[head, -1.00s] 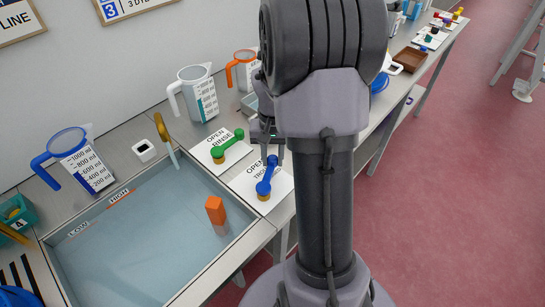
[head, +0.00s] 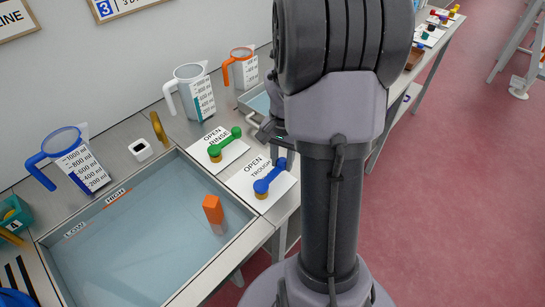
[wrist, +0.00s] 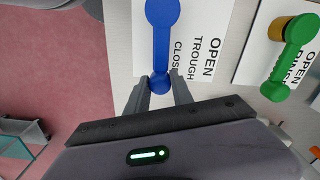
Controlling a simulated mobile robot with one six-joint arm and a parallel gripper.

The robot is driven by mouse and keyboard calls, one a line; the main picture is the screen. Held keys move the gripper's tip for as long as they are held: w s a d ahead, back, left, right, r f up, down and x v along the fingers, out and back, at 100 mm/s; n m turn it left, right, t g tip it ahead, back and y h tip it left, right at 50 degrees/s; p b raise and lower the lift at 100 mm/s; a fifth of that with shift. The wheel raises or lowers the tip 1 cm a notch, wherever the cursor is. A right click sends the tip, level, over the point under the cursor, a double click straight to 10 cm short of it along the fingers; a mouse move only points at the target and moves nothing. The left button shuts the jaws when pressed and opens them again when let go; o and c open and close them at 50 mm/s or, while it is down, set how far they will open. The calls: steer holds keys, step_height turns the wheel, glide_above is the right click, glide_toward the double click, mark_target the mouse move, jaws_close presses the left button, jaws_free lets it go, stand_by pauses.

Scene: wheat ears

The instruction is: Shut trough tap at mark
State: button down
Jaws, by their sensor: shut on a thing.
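The trough tap is a blue lever (head: 270,177) on a white card (head: 247,180) marked OPEN and TROUGH. In the wrist view the lever (wrist: 161,45) runs straight down from its round hub, beside the word CLOSE. My gripper (wrist: 160,82) is shut on the lever's end knob, one finger on each side. In the head view my arm partly hides the gripper. The trough (head: 130,240) holds clear water with an orange float (head: 212,209). HIGH and LOW labels (head: 117,196) are on its back rim. No stream shows under the yellow spout (head: 159,127).
A green rinse lever (head: 225,145) on its own card stands close behind the blue one. Jugs (head: 192,92) line the wall, and a small white device (head: 141,149) sits behind the trough.

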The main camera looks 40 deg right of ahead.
steer(key=shift+s+m, duration=0.25)
steer(key=shift+m, duration=0.15)
steer(key=c, duration=1.1)
jaws_free()
step_height(320, 180, up, 17)
steer(key=p, duration=0.7)
steer(key=shift+r, duration=0.2)
